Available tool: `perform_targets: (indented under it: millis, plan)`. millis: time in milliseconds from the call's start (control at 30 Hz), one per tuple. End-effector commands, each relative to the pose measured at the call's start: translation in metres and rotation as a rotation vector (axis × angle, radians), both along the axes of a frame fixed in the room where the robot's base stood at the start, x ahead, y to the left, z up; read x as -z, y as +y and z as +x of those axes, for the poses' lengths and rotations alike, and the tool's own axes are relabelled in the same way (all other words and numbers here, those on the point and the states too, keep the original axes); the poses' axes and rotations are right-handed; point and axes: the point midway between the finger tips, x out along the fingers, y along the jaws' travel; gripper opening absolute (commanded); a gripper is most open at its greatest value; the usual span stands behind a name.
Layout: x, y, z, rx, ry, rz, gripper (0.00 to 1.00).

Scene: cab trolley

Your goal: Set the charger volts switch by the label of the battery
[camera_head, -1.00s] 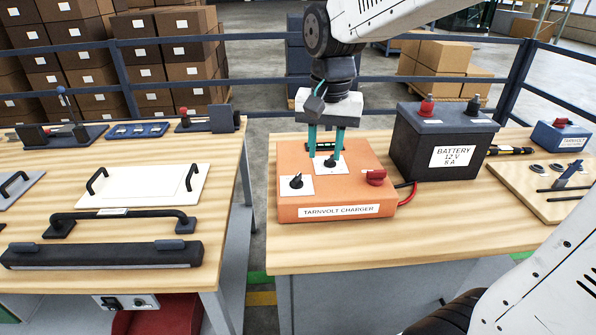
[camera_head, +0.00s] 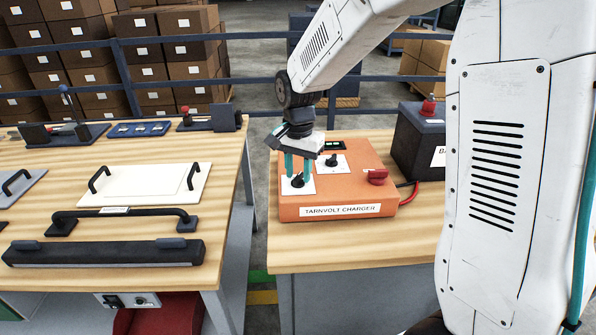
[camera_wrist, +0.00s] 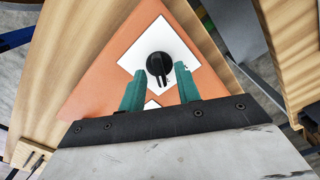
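The orange charger (camera_head: 340,190), labelled TARNVOLT CHARGER, sits on the right bench. Its front-left black knob (camera_head: 297,182) is on a white plate; a second black knob (camera_head: 331,160) is on another plate behind and to the right. My gripper (camera_head: 298,177) is over the front-left knob, its teal fingers apart on either side. In the wrist view, this knob (camera_wrist: 159,64) lies between and just beyond the open fingertips, with gaps showing; its plate markings are too small to read. The dark battery (camera_head: 408,140) is right of the charger, its label mostly hidden by my arm.
A red knob (camera_head: 377,177) is at the charger's right, with cables running toward the battery. A dark display with green marks (camera_head: 334,145) is at its back. The left bench holds a white panel with handles (camera_head: 145,185) and a black bar (camera_head: 100,252). A gap separates the benches.

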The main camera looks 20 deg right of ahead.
Motion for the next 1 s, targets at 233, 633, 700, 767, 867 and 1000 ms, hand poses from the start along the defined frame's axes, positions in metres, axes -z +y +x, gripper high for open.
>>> perform_targets:
  millis: [233, 633, 700, 767, 867, 1000]
  plan:
    - [0.0052, -0.0001, -0.0001, 0.000, 0.000, 0.000, 0.33]
    - [0.0048, -0.0002, -0.0001, -0.001, 0.000, 0.000, 0.00]
    - [0.0047, -0.0002, -0.0001, -0.006, 0.000, 0.000, 0.00]
    - [0.0046, -0.0001, 0.0000, -0.014, 0.000, 0.000, 0.00]
    - [0.0046, -0.0001, 0.0000, -0.042, 0.000, 0.000, 0.00]
    - [0.0045, 0.0001, 0.0002, -0.112, 0.000, 0.000, 0.00]
